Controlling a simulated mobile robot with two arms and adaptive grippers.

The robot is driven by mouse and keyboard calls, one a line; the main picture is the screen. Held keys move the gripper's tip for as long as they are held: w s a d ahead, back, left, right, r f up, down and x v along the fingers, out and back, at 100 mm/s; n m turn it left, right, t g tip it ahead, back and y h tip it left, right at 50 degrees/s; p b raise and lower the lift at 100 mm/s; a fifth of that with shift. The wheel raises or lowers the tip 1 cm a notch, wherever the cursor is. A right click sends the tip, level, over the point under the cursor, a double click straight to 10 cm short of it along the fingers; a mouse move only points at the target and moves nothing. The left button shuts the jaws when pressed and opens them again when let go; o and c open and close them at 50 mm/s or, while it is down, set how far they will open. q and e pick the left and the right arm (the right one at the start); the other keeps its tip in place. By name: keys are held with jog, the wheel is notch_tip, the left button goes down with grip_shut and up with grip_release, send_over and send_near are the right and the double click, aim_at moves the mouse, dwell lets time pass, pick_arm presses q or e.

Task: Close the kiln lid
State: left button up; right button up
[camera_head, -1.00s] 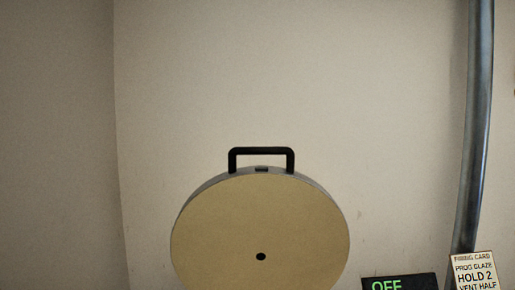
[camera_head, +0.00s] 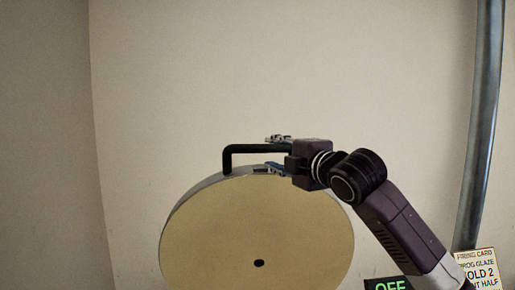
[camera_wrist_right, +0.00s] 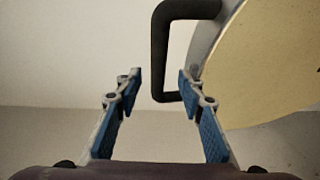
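The kiln lid (camera_head: 255,225) stands raised, its round tan underside facing me, with a small dark hole below its middle. A black U-shaped handle (camera_head: 240,149) sits on its top edge. My right gripper (camera_head: 272,154) is at the right part of the handle, one finger above and one below its bar level. In the right wrist view my right gripper (camera_wrist_right: 157,78) is open, its blue-padded fingers apart. There the handle (camera_wrist_right: 159,50) lies ahead of and partly between the fingertips, not clamped. The lid (camera_wrist_right: 275,65) is at the upper right. The left gripper is not in view.
A dark display reading OFF (camera_head: 388,284) is at the bottom right. A firing card (camera_head: 480,268) stands beside it, partly behind my right arm. A grey pipe (camera_head: 480,130) runs up the right side. The wall behind is bare.

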aim_at(263, 150)
jog(key=shift+w+a+r, duration=0.15)
jog(key=shift+w+r, duration=0.1)
jog(key=p+x, duration=0.2)
jog(key=x, duration=0.1)
jog(key=p+x, duration=0.2)
jog(key=x, duration=0.1)
jog(key=shift+w+a+f, duration=0.2)
jog(key=shift+w, duration=0.15)
grip_shut()
